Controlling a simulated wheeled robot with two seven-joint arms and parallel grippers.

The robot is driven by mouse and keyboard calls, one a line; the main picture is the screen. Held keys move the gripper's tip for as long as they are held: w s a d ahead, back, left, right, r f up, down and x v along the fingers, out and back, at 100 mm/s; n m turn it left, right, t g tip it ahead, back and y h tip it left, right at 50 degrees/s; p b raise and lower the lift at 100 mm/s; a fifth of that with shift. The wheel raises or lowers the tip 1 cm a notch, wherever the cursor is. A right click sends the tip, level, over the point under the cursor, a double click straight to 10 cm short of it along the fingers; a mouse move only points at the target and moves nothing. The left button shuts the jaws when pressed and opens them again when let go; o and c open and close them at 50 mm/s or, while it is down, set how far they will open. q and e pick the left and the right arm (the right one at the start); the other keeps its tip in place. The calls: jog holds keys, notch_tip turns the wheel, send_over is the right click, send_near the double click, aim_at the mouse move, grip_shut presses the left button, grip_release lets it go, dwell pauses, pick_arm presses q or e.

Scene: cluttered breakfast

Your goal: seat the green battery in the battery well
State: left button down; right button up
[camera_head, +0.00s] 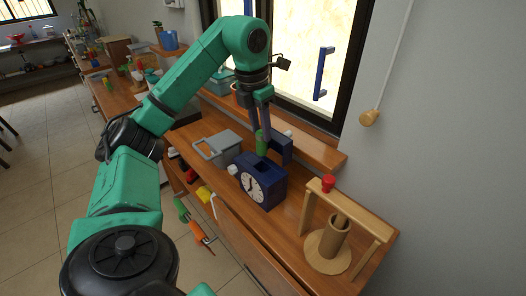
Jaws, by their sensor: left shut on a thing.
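The green battery (261,143) is upright in my left gripper (262,130), whose fingers are shut on it. It is just above the dark blue clock (272,192), which has a white dial on its front. The clock stands on the wooden counter. A dark opening in the clock's top (263,167) shows below the battery; it looks like the battery well, and its inside is hidden. The battery's lower end is close to the opening; I cannot tell if they touch. My right gripper is not in view.
A grey basket (217,148) stands left of the clock. A wooden frame with a red knob (328,184) and a wooden cylinder (334,236) stands to the right. The window (301,60) is behind.

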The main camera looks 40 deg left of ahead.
aim_at(261, 154)
pick_arm(q)
notch_tip(261, 154, down, 9)
jog(key=shift+s+r+b, duration=0.1)
jog(key=shift+r+b, duration=0.1)
jog(key=shift+b, duration=0.45)
jog(key=shift+f, duration=0.35)
jog(key=shift+d, duration=0.15)
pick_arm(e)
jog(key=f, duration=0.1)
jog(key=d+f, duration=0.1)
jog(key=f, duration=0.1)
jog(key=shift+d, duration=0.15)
pick_arm(q)
jog(key=shift+f, duration=0.2)
jog(key=c, duration=0.5)
grip_release()
jog(key=shift+c, duration=0.2)
jog(key=shift+r, duration=0.15)
